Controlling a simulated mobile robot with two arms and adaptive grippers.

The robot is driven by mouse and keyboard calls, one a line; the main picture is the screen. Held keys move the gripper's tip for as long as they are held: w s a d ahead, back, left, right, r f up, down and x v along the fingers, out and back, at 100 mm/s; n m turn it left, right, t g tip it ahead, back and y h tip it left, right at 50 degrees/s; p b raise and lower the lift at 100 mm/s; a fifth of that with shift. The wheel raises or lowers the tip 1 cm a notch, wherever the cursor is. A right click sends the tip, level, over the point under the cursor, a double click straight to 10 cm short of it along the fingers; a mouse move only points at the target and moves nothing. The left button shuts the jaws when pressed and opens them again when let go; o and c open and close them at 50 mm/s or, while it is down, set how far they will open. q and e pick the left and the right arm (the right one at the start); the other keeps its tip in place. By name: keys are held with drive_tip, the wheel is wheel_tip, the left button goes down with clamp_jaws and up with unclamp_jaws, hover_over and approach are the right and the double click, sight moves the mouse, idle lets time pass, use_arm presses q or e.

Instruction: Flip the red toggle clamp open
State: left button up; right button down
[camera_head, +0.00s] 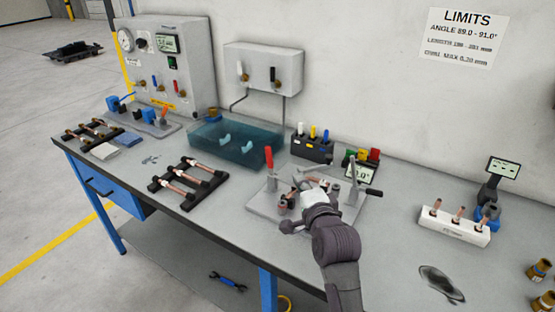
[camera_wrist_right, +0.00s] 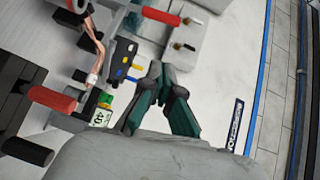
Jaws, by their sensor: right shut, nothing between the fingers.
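The toggle clamp's red handle (camera_head: 268,158) stands upright at the left of the grey bending fixture (camera_head: 262,207). A red handle (camera_wrist_right: 160,16) shows at the top of the right wrist view, apart from my fingers. My right gripper (camera_head: 302,184) is over the middle of the fixture, to the right of the red handle and not touching it. Its dark fingers (camera_wrist_right: 160,90) are shut and empty in the wrist view. The gripper and arm hide part of the fixture and the copper tube (camera_head: 291,194) there. My left gripper is not in view.
A small display (camera_head: 360,172) and a lever stand at the fixture's right. A pen rack (camera_head: 312,146) and a blue water tank (camera_head: 236,150) are behind. A black rack (camera_head: 163,184) of copper tubes lies left. A white tube holder (camera_head: 453,228) stands right.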

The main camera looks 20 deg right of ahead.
drive_tip(key=w+a+f+p, duration=0.1)
drive_tip(key=w+p, duration=0.2)
drive_tip(key=w, duration=1)
drive_tip(key=shift+a+f, duration=0.3)
drive_tip(key=shift+f, duration=0.05)
